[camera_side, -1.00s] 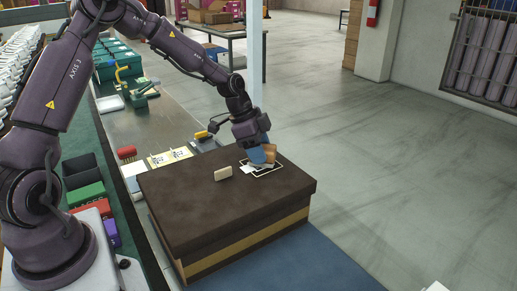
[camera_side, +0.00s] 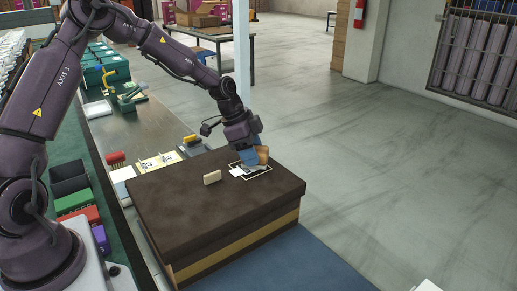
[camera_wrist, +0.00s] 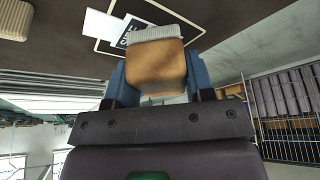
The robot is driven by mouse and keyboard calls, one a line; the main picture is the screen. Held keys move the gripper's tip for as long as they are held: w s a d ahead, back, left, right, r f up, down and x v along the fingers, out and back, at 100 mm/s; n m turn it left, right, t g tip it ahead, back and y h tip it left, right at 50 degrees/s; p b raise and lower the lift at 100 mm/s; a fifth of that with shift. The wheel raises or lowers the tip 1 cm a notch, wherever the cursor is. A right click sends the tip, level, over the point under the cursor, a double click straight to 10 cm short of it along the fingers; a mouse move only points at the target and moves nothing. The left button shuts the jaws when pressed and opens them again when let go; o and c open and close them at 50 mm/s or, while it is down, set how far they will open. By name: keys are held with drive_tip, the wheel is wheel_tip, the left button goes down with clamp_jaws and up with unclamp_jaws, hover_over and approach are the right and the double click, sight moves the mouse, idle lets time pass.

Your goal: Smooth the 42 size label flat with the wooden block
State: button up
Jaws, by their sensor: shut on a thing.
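The wooden block (camera_wrist: 155,68) is tan with a pale grey pad along one edge. My gripper (camera_side: 254,154) is shut on it, and its blue fingers sit on either side of the block in the wrist view. The block also shows in the side view (camera_side: 262,155), tilted, low over the box lid. The size label (camera_wrist: 132,28), white with dark print, lies at the outlined rectangle (camera_wrist: 184,40); the block partly hides it. Its number is not fully readable. In the side view the white label (camera_side: 237,170) shows left of the block. I cannot tell whether the pad touches it.
The dark brown shoe box (camera_side: 190,215) fills the bench's near end. A small cream piece (camera_side: 212,177) stands on the lid left of the label. Yellow-marked sheets (camera_side: 158,162) and a red-topped brush (camera_side: 115,158) lie behind the box. The lid's front left is clear.

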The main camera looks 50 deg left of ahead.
drive_tip(key=shift+s, duration=0.75)
drive_tip(key=shift+r, duration=3)
drive_tip(key=shift+w+r, duration=0.1)
drive_tip(key=shift+r, duration=1.4)
